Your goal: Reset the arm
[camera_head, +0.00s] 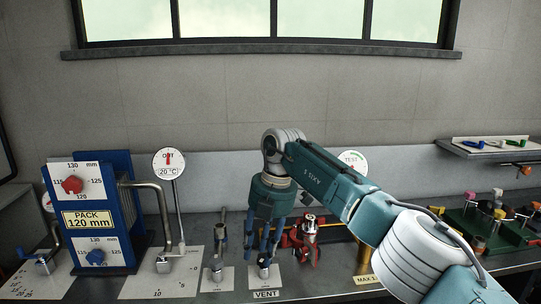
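My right arm comes in from the lower right, and its teal gripper (263,240) points down at the middle of the bench. Its blue fingers hang apart from each other just above the small valve on the plate marked VENT (266,294). The valve (263,270) is partly hidden by the fingers, and I cannot tell whether they touch it. I see nothing held between the fingers. My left gripper is not in view.
A blue plate pack (119,205) stands at the left with a bent pipe and a dial gauge (168,162). A red fitting (309,235) stands close right of the gripper. A wall shelf (480,152) and a knobbed fixture (490,230) are at the right.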

